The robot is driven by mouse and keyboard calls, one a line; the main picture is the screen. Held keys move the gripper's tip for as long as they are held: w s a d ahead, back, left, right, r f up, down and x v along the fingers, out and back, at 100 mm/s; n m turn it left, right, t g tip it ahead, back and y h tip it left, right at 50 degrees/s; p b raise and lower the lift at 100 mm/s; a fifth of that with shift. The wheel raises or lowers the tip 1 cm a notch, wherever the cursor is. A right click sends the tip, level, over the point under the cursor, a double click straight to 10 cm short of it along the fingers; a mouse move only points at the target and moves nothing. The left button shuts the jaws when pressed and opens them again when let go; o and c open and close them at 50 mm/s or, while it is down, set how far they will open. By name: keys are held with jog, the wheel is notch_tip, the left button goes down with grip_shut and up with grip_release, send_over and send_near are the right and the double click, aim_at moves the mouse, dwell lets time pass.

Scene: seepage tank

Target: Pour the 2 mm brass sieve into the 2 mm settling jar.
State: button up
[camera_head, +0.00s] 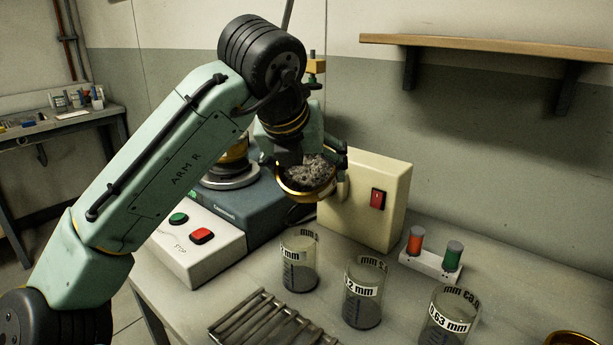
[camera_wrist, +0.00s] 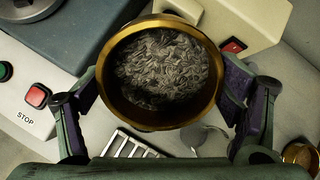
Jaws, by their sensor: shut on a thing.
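My gripper (camera_head: 303,160) is shut on a round brass sieve (camera_head: 308,195), holding it in the air above the bench. In the wrist view the gripper's fingers (camera_wrist: 162,88) grip the brass rim (camera_wrist: 150,127) from both sides. Grey, gravel-like grains lie inside the sieve. Three clear glass jars stand upright below and to the right of it. The left jar (camera_head: 300,267) has a partly turned label ending in "mm". The middle jar (camera_head: 363,300) shows a "2 mm" label, its start hard to read. The right jar (camera_head: 447,325) reads "0.63 mm".
A slotted metal rack (camera_head: 262,322) lies in front of the jars. A cream box with a red switch (camera_head: 378,198) stands behind the sieve. A white control box (camera_head: 197,240) is at the left. A holder with red and green pieces (camera_head: 430,265) and another brass rim (camera_head: 572,338) are at right.

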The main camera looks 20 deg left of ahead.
jog(key=shift+s+f+t+b, duration=0.45)
jog(key=shift+t+b, duration=0.65)
jog(key=shift+b, duration=1.05)
jog(key=shift+s+f+t+b, duration=0.45)
jog(key=shift+t+b, duration=0.65)
jog(key=shift+b, duration=1)
jog(key=shift+s+r+t+b, duration=0.1)
jog(key=shift+t+b, duration=0.2)
jog(key=shift+b, duration=0.2)
jog(key=shift+d+r, duration=0.1)
